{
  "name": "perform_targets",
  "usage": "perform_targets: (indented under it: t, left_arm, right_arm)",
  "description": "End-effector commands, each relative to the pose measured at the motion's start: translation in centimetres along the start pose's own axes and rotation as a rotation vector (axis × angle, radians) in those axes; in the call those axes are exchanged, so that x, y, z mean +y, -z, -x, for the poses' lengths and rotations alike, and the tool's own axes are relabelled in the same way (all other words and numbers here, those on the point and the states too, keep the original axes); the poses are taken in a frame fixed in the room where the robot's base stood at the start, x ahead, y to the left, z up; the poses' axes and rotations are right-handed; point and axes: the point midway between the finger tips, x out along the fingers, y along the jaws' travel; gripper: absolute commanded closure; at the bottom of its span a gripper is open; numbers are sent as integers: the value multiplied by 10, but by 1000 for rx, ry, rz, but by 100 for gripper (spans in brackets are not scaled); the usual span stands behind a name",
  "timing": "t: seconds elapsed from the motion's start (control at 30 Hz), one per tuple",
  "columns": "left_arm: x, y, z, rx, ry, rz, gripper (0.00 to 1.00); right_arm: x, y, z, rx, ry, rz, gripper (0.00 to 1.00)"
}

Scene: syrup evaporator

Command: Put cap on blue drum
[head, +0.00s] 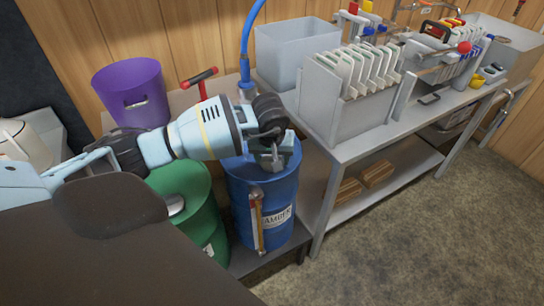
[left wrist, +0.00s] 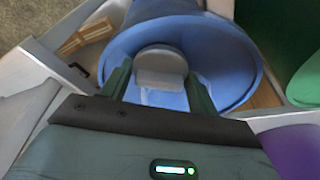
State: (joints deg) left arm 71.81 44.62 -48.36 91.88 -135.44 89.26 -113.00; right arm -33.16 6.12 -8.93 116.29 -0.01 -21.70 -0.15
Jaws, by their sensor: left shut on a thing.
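The blue drum (head: 262,205) stands upright on a low platform, with a label on its front. Its blue rim also shows in the left wrist view (left wrist: 240,60). My left gripper (head: 270,158) is over the drum's top, pointing down. In the left wrist view my left gripper (left wrist: 159,86) is shut on a small grey cap (left wrist: 160,62) with a rounded upper part. The cap appears inside the outline of the rim. I cannot tell whether it touches the drum, and the opening is hidden. My right gripper is out of view.
A green drum (head: 187,200) stands left of the blue one, a purple bucket (head: 130,88) behind it. A blue hose (head: 245,55) hangs behind my gripper. A metal bench (head: 345,150) with a filter press (head: 350,85) stands close on the right. Bare floor (head: 400,235) lies in front.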

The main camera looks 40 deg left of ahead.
Motion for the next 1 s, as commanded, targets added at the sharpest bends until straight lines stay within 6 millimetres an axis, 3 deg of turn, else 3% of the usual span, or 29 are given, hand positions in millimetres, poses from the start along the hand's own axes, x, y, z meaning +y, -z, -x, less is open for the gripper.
perform_targets:
  t: [0.17, 0.2, 0.37, 0.63, 0.77, 1.0]
  left_arm:
    - [-1, -2, -2, -3, 2, -1, 63]
    - [-1, -2, -2, -4, 3, -1, 36]
    - [-1, -2, -3, -5, 5, -1, 15]
    - [-2, -2, -4, -6, 7, -1, 14]
    - [-2, -3, -4, -7, 9, -1, 2]
    - [-3, -3, -4, -8, 10, 0, 2]
  right_arm:
    - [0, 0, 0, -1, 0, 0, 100]
    - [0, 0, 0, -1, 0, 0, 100]
    - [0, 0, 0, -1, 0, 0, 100]
    - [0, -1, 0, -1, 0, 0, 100]
    - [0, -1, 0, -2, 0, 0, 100]
    - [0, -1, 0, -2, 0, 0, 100]
